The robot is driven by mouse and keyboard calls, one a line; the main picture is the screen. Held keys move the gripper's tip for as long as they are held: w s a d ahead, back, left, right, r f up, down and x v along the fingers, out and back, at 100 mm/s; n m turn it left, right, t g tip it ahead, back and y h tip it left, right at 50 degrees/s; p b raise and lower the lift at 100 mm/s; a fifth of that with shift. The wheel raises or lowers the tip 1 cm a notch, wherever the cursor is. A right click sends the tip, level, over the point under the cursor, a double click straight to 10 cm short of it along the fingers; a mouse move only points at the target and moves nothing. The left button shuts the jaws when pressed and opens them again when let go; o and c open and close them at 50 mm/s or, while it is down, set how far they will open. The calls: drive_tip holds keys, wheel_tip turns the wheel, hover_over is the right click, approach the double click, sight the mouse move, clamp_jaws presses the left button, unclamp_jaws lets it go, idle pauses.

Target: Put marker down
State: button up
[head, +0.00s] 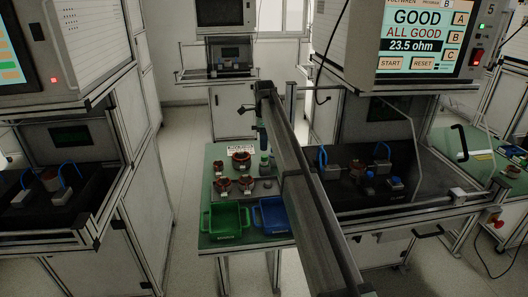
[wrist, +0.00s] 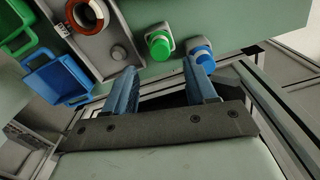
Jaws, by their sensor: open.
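In the wrist view, a green-capped marker (wrist: 160,47) and a blue-capped marker (wrist: 203,54) stand side by side in pale grey holders at the table's edge. My gripper (wrist: 164,75) is open, with its two blue fingers apart and nothing held between them. The green cap shows beyond the gap between the fingertips. The blue cap is just past the right fingertip, which partly overlaps it; I cannot tell whether they touch. In the head view my gripper (head: 262,138) hangs over the back right of the green table, and the arm hides part of this area.
The green table (head: 220,170) carries a grey tray with several red ring-shaped stators (head: 241,160). A green bin (head: 225,221) and a blue bin (head: 271,216) sit at its front. A test station (head: 405,190) stands close on the right; its screen (head: 420,32) reads GOOD.

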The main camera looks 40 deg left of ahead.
drive_tip(key=shift+r, duration=2.35)
